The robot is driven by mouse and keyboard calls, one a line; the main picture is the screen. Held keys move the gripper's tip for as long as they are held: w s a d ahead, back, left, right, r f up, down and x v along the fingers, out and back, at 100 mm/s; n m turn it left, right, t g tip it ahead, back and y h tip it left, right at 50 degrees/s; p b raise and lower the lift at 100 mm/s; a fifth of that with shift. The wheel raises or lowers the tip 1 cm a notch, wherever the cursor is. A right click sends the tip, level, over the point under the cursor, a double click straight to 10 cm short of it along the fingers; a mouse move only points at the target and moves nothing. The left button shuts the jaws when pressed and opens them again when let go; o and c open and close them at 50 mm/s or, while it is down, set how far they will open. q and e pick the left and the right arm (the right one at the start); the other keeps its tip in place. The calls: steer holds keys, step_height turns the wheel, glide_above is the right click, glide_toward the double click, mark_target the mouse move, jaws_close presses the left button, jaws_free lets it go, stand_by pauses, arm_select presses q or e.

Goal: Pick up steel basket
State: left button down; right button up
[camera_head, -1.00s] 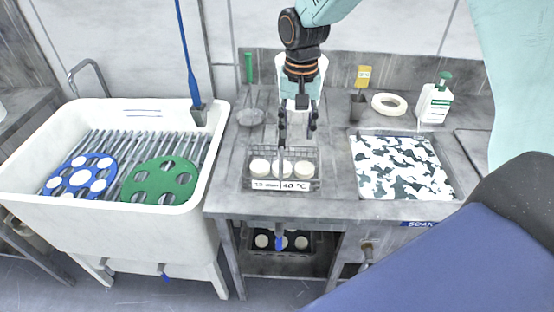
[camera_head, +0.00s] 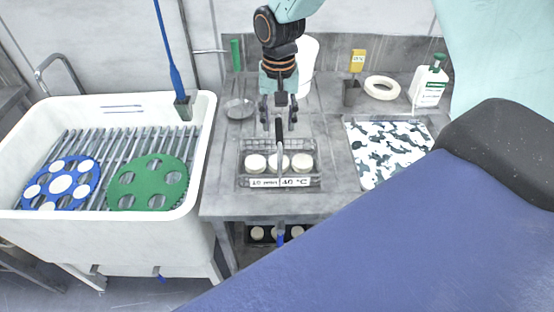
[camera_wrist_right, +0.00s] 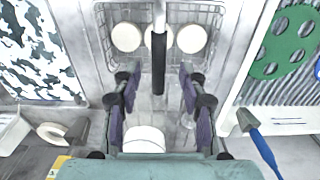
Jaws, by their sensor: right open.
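The steel basket (camera_head: 246,184) is a wire basket on the grey bench, with pale round discs (camera_head: 278,163) inside and a label reading 40 °C on its front. An upright handle with a dark grip (camera_head: 279,131) rises from it. My right gripper (camera_head: 278,116) is open, just behind and above the basket, around the level of the handle's top. In the right wrist view the basket (camera_wrist_right: 207,15) is at the top, and its dark grip (camera_wrist_right: 159,62) lies between the open fingers (camera_wrist_right: 159,75), apparently touching neither. My left gripper is not in view.
A white sink (camera_head: 110,225) with a blue and a green disc stands on the left. A patterned mat (camera_head: 388,150) lies right of the basket. A white bottle (camera_head: 430,88), a cream ring (camera_head: 382,88) and a white container (camera_head: 307,65) stand behind. Another basket sits below the bench.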

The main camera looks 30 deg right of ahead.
mark_target(279, 128)
steer(key=f, duration=0.4)
steer(key=shift+w+d+f, duration=0.1)
steer(key=shift+d+f, duration=0.05)
steer(key=shift+d, duration=0.1)
steer(key=shift+a+r, duration=0.2)
steer(key=shift+a, duration=0.05)
steer(key=shift+c, duration=1)
steer(key=shift+d+f, duration=0.15)
steer(key=shift+d, duration=0.1)
steer(key=c, duration=0.6)
steer(key=shift+a, duration=0.1)
jaws_close()
steer(key=shift+w, duration=0.1)
